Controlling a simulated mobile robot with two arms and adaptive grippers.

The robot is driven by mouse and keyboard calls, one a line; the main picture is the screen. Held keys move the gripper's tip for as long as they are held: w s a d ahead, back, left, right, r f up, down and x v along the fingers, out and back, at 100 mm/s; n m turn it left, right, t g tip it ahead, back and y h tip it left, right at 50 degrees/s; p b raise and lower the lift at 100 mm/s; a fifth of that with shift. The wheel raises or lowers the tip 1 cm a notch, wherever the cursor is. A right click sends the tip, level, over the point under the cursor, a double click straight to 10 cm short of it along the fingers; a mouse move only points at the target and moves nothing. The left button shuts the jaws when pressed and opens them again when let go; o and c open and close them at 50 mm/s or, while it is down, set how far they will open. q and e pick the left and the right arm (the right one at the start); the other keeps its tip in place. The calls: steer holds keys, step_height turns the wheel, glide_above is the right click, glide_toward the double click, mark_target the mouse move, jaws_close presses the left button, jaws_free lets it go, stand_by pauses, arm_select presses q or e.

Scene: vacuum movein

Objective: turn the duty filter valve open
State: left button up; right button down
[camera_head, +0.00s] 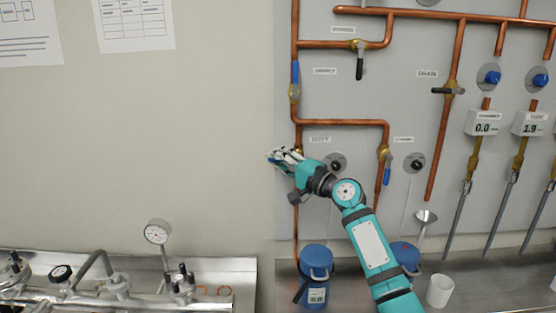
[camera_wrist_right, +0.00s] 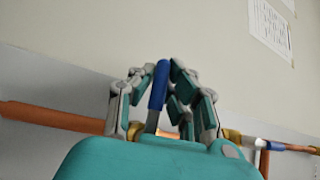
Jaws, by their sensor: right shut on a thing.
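The duty filter valve (camera_head: 298,152) sits on the left vertical copper pipe, beside a small label that is hard to read. My right gripper (camera_head: 284,156) is at this valve and hides most of it and its lever in the head view. In the right wrist view, the blue lever (camera_wrist_right: 158,88) stands between the fingers of my right gripper (camera_wrist_right: 157,74), which are shut on it. The lever lies roughly across the copper pipe (camera_wrist_right: 50,117). My left gripper is not in view.
Above is another blue-handled valve (camera_head: 295,80); to the right, a blue-handled valve (camera_head: 386,170) points down. A black knob (camera_head: 337,163) is close to my right wrist. Blue canisters (camera_head: 316,262) and a white cup (camera_head: 440,290) stand below.

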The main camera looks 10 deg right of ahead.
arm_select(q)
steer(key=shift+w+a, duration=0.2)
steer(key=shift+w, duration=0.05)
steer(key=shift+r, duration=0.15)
